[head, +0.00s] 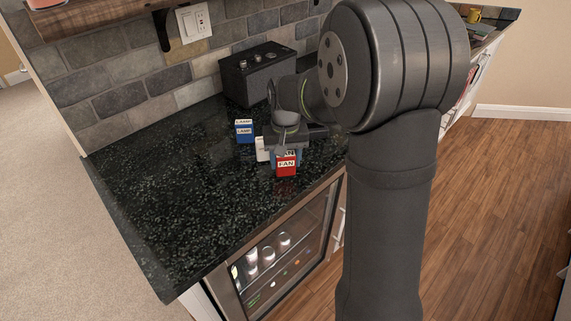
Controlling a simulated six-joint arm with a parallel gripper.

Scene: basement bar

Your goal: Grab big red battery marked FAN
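The red battery (286,169) marked FAN stands upright near the front edge of the dark stone counter (172,182) in the head view. White labels show on its top and front; the top one is partly covered. My gripper (285,147) points down right at the battery's top and back. Its fingers are small and overlap the battery, so I cannot tell whether they are open or touching it. A blue battery (244,132) marked LAMP stands to the left and farther back. A small white object (262,149) stands just left of my gripper, partly hidden.
A black box with knobs (257,72) stands at the back against the stone-tile wall (139,97). A glass-front cooler (284,255) is under the counter. The counter's left part is clear. My arm hides the counter's right part.

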